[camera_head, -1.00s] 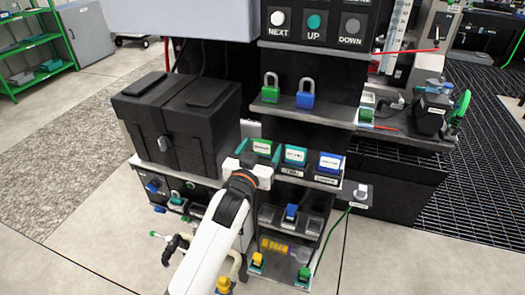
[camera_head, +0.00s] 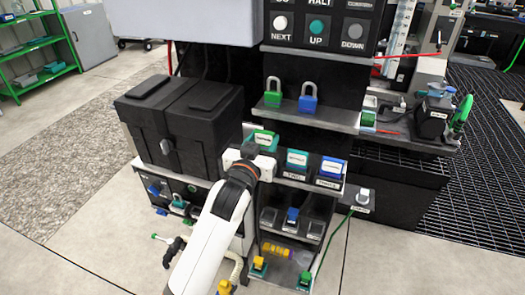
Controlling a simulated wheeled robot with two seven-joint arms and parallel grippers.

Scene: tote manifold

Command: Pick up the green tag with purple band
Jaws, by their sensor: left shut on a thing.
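The green tag (camera_head: 263,138) with a white label is at the left end of a row of tags on the middle shelf. My left gripper (camera_head: 256,148) is shut on it and holds it a little higher than its neighbours. Its fingertips are mostly hidden behind the white gripper body and the tag. No purple band can be made out at this size. A teal tag (camera_head: 297,158) and a blue tag (camera_head: 331,167) sit to the right in black labelled holders. My right gripper is not in view.
A black lidded box (camera_head: 180,125) stands close on the left. Green (camera_head: 273,98) and blue (camera_head: 308,102) padlocks stand on the shelf above. Below, a lower shelf (camera_head: 290,222) holds small dark and blue items. A button panel (camera_head: 318,28) rises behind.

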